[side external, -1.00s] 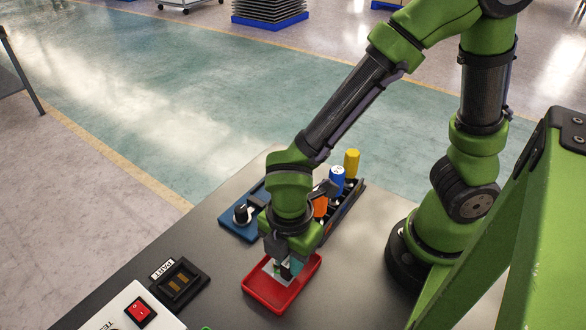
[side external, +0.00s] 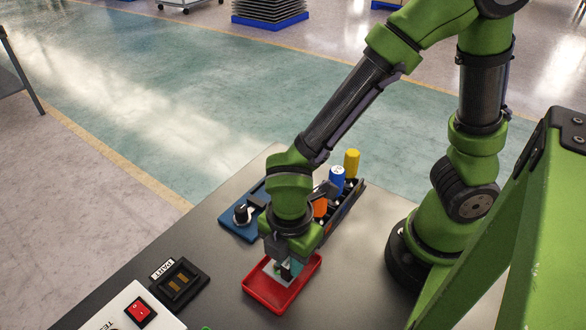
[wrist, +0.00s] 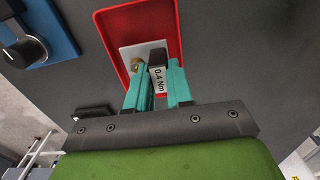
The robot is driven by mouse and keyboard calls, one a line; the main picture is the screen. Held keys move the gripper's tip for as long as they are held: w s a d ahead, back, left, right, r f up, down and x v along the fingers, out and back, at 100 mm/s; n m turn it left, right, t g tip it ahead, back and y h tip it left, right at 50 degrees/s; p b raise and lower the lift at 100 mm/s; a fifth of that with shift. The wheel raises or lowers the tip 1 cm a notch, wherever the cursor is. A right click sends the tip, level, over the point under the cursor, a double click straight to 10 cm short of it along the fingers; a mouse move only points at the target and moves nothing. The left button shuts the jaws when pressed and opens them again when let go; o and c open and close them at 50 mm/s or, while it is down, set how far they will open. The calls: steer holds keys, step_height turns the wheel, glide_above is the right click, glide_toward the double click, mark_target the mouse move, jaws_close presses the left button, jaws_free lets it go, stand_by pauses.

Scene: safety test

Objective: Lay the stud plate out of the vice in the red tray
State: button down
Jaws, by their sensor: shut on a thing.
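The stud plate (wrist: 129,52) is a pale plate with a brass stud, a dark block and a "0.4 Nm" label. It also shows in the side view (side external: 270,267), within the outline of the red tray. My gripper (wrist: 162,80) has teal fingers shut on the plate's dark block. In the side view my gripper (side external: 287,267) points down over the tray. The red tray (side external: 279,309) lies on the bench, and its rim shows in the wrist view (wrist: 110,44). I cannot tell whether the plate touches the tray floor. The blue vice (side external: 232,227) with its black knob stands behind the tray, partly hidden by my arm.
A dark rack with an orange (side external: 320,207), a blue (side external: 337,178) and a yellow (side external: 352,162) piece stands behind my gripper. A black labelled fixture (side external: 178,284) and a white box with a red switch (side external: 140,312) are at the left. Bare bench surrounds the tray.

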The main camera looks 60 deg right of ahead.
steer(key=shift+f, duration=0.75)
stand_by(0.8)
steer(key=c, duration=0.9)
jaws_free()
steer(key=shift+r, duration=3.55)
steer(key=shift+s+f+m, duration=0.1)
steer(key=shift+s+m, duration=0.05)
steer(key=shift+m, duration=0.85)
steer(key=w+d+r+m+t, duration=0.1)
steer(key=d+r+m+t, duration=0.1)
steer(key=d+r+m, duration=0.2)
steer(key=w+d+r+m+t+y, duration=0.1)
steer(key=d+r+m+t, duration=0.1)
steer(key=d+r+m, duration=0.3)
steer(key=w+d+r+m+t+y, duration=0.1)
steer(key=d+r+m+t, duration=0.2)
steer(key=m, duration=0.8)
steer(key=shift+w+d+r, duration=0.15)
steer(key=shift+d+r, duration=0.5)
steer(key=shift+d, duration=0.35)
steer(key=shift+w+d+r, duration=0.1)
steer(key=shift+d+r, duration=0.5)
steer(key=shift+d, duration=0.35)
